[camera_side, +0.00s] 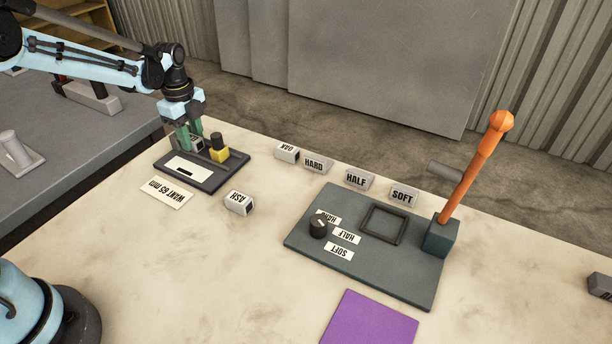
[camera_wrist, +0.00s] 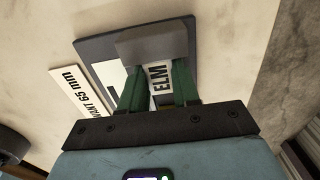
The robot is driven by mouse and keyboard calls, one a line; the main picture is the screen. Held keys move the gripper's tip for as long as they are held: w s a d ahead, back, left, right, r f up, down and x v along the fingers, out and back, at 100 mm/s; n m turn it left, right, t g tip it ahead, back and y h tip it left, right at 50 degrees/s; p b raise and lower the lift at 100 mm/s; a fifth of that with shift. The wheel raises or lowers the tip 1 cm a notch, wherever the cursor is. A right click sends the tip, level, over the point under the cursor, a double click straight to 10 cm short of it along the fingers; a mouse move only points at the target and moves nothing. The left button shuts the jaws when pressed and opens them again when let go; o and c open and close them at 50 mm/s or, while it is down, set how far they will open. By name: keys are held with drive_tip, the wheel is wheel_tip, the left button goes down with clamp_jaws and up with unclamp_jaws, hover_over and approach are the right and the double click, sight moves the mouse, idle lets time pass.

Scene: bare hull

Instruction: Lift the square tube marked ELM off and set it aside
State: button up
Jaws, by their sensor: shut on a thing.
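The square tube marked ELM (camera_wrist: 158,90) is between the green fingers of my gripper (camera_wrist: 160,80), its label facing the wrist camera. In the side view my gripper (camera_side: 190,142) is at the far left over the dark measuring plate (camera_side: 209,182), shut on the tube (camera_side: 195,143), which is partly hidden by the fingers. I cannot tell whether the tube touches the plate (camera_wrist: 95,48) or is just above it. A yellow block (camera_side: 220,155) with a black top stands on the plate right beside the fingers. The plate has a white display strip.
A card reading WANT 65 mm (camera_side: 167,192) lies before the plate. Tubes marked ASH (camera_side: 240,203) and OAK (camera_side: 287,153) lie to its right. A grey board (camera_side: 400,278) carries a knob, a square frame and an orange lever (camera_side: 475,165).

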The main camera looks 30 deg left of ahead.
wheel_tip(320, 180, up, 17)
drive_tip(key=s+d+f, duration=0.2)
drive_tip(key=d, duration=0.8)
drive_tip(key=s+d+f, duration=0.3)
drive_tip(key=d, duration=0.7)
drive_tip(key=s+d+f, duration=0.2)
drive_tip(key=d, duration=0.7)
hover_over(266, 181)
wheel_tip(266, 181, down, 7)
drive_tip(key=shift+r, duration=0.1)
drive_tip(key=shift+f, duration=2.1)
drive_tip(key=shift+f, duration=0.1)
drive_tip(key=o, duration=1)
